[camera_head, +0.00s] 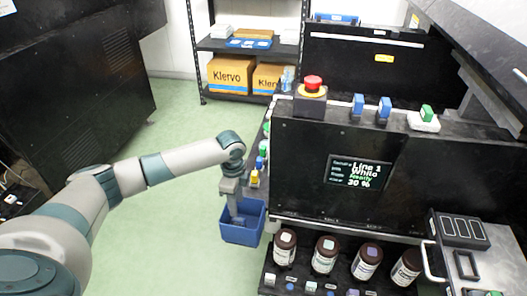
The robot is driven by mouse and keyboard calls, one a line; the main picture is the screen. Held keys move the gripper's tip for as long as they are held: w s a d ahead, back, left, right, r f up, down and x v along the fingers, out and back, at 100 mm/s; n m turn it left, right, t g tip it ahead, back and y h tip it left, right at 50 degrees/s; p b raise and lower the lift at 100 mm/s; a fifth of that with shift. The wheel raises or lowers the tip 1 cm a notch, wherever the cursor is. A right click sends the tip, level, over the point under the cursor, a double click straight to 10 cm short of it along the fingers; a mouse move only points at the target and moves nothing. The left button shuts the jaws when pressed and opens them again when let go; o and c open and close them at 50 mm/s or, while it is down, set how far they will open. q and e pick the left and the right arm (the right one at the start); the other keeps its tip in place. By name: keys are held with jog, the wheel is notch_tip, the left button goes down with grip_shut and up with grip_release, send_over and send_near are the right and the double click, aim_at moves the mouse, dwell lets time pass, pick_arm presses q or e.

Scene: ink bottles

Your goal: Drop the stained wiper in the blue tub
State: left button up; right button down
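The blue tub (240,236) is just left of the black machine's front left corner, above the green floor. My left arm reaches in from the left, and my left gripper (236,212) points down at the tub's opening. Its fingers are small and overlap the tub's inside, so I cannot tell whether they are open or shut. A greyish patch shows by the fingertips inside the tub's outline. I cannot tell whether it is the stained wiper or part of the gripper. No wiper can be made out clearly elsewhere. My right gripper is not in view.
The black machine (300,165) with a display stands right of the tub. Several small bottles (263,150) line its left side, close to my gripper. Dark-capped bottles (326,254) stand below its front. A grey tray (490,262) is at right. Green floor (170,235) is clear at left.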

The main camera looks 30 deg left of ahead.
pick_arm(q)
notch_tip(320, 180, up, 16)
jog(key=p, duration=0.1)
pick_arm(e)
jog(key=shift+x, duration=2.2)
pick_arm(q)
jog(key=shift+r, duration=0.1)
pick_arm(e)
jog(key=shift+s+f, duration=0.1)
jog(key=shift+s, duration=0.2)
